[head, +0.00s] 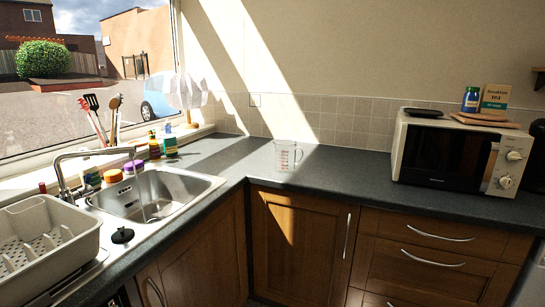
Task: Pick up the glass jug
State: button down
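My gripper is not in view.
A microwave (445,153) stands to the right on the counter (345,165). The sink (158,191) and a dish rack (47,243) are at the left. Bottles (154,146) line the window side. The counter around the jug is clear. Cabinets (300,232) stand below.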

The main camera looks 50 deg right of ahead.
aim_at(285, 149)
jog(key=z, duration=1.05)
jog(key=i+l+u, duration=0.1)
jog(key=i+u, duration=0.2)
jog(key=i, duration=0.25)
jog(key=i+l+u, duration=0.3)
jog(key=i, duration=0.25)
jog(key=i+l+u, duration=0.3)
jog(key=i, duration=0.2)
jog(key=i+j, duration=0.05)
